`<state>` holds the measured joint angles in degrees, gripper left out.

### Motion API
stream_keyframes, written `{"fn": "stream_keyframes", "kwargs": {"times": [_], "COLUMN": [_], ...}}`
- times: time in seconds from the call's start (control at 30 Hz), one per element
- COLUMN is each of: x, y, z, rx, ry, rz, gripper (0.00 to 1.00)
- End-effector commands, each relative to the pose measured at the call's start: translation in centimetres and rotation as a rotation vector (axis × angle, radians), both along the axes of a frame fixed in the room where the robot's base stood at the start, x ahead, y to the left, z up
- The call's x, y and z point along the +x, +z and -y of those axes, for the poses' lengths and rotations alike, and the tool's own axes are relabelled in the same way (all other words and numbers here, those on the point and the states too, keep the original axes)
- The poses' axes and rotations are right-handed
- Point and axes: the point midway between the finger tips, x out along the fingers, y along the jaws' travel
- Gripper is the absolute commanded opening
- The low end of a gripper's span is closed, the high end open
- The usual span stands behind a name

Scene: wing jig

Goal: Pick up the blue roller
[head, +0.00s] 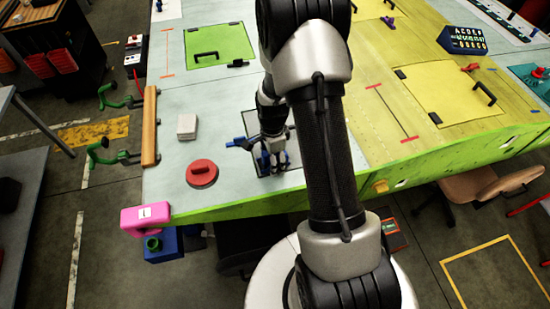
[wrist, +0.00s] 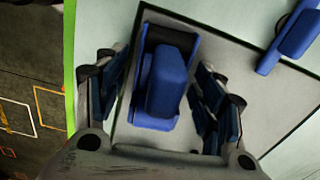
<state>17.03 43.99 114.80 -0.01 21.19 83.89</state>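The blue roller (wrist: 166,85), a blue body with a rounded raised middle and a dark band at its far end, lies on a grey dark-edged panel (wrist: 230,60). In the wrist view it is between the two fingers of my gripper (wrist: 160,95), with gaps on both sides. My gripper is open. In the head view my gripper (head: 272,162) is low over the panel near the table's front edge, and its fingers mostly hide the roller there. A second blue object (wrist: 292,38) lies at the upper right of the wrist view, apart from the fingers.
A red round piece with a handle (head: 202,173) and a white block (head: 187,126) lie left of my gripper. A pink clamp (head: 146,216) sits at the table's front left corner. Green clamps (head: 112,155) and a wooden bar (head: 150,126) line the left edge.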

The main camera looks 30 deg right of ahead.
Motion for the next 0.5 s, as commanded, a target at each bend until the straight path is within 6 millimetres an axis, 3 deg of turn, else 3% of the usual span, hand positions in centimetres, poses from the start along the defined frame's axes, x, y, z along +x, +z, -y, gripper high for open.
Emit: {"fn": "stream_keyframes", "kwargs": {"times": [0.5], "x": [0.00], "y": [0.02], "z": [0.00], "rx": [0.000], "ry": [0.000], "rz": [0.000], "gripper": [0.25]}}
